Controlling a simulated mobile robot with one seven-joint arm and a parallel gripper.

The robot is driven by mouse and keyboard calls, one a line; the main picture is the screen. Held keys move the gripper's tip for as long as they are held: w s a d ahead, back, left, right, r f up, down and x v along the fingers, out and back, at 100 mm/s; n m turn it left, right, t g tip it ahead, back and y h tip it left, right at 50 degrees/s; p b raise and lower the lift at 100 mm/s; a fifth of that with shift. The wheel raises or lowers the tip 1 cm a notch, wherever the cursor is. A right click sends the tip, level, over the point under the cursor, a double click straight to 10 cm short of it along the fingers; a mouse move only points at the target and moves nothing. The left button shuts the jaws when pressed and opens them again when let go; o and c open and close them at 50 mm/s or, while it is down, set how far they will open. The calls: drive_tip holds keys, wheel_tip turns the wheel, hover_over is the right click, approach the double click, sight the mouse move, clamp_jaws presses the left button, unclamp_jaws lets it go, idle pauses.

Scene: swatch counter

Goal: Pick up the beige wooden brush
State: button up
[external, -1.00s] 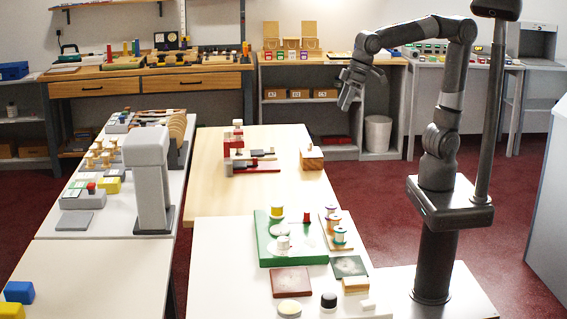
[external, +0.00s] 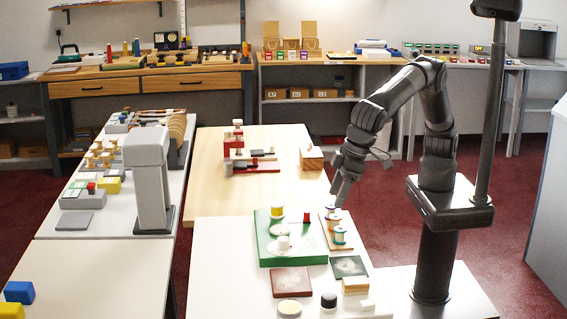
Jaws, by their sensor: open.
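A beige, wood-coloured block (external: 355,285) with a paler layer lies near the right front of the white table; it looks like the brush, but it is too small to be sure. My gripper (external: 341,195) is open and points down, above or just behind the spools (external: 339,236) at the right of the green board. It is behind and above the beige block, clearly apart from it. Nothing shows between the fingers, though they are small in this view.
The green board (external: 266,255) holds several small pieces. A dark red square (external: 291,281), a grey-green square (external: 349,266), a black round piece (external: 329,300) and a small white block (external: 368,304) lie around the beige block. The white table's front left is clear.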

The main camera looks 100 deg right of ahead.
approach(358, 280)
drive_tip(key=x, duration=1)
drive_tip(key=c, duration=1.1)
